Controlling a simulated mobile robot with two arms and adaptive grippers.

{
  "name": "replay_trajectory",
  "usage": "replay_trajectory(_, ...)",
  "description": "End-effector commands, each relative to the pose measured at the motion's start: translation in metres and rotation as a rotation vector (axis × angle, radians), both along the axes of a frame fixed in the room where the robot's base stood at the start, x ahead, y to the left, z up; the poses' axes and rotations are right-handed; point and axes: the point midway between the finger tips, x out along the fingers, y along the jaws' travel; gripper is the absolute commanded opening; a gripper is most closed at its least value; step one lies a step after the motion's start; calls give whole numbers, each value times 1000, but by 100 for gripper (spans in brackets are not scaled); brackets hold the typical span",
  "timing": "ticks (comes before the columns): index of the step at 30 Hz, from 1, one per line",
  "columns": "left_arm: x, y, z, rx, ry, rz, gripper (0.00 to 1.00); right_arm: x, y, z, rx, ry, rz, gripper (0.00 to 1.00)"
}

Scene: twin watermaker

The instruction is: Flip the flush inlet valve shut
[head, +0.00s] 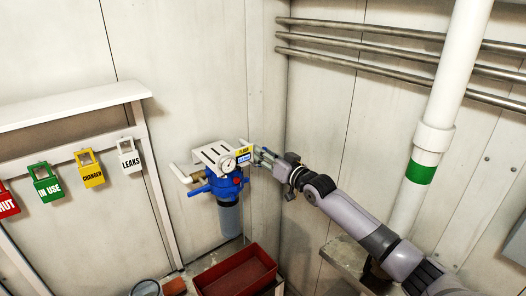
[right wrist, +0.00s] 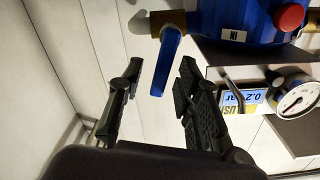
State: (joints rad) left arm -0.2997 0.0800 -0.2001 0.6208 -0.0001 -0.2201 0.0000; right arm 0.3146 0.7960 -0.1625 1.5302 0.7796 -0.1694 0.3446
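The blue filter housing (head: 225,185) with a clear bowl is fixed at the wall corner in the head view. In the right wrist view its blue body (right wrist: 240,18) shows an "IN" mark. A blue valve lever (right wrist: 165,62) hangs from a brass fitting (right wrist: 168,20) beside that mark. My right gripper (right wrist: 160,72) is open, with the lever's end between its two fingertips and a gap visible on both sides. In the head view my right gripper (head: 263,157) is at the right side of the housing, and that lever is hidden or too small to tell. My left gripper is out of view.
A pressure gauge (head: 229,164) and a yellow-blue label (head: 245,154) sit on the white bracket (head: 210,155). A red bin (head: 235,273) is below. Hanging tags (head: 91,170) line the left wall. A white pipe (head: 440,115) stands at right.

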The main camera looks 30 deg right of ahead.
Motion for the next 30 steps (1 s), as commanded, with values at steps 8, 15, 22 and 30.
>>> replay_trajectory(8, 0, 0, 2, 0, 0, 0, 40, 10, 1, 0, -2, 0, 0, 32)
replay_trajectory(15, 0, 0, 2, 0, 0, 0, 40, 10, 1, 0, -1, 0, 0, 28)
replay_trajectory(22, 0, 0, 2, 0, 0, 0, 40, 9, 1, 0, -1, 0, 0, 12)
replay_trajectory(30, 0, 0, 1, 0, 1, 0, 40, 9, 1, 0, -1, 0, 0, 0)
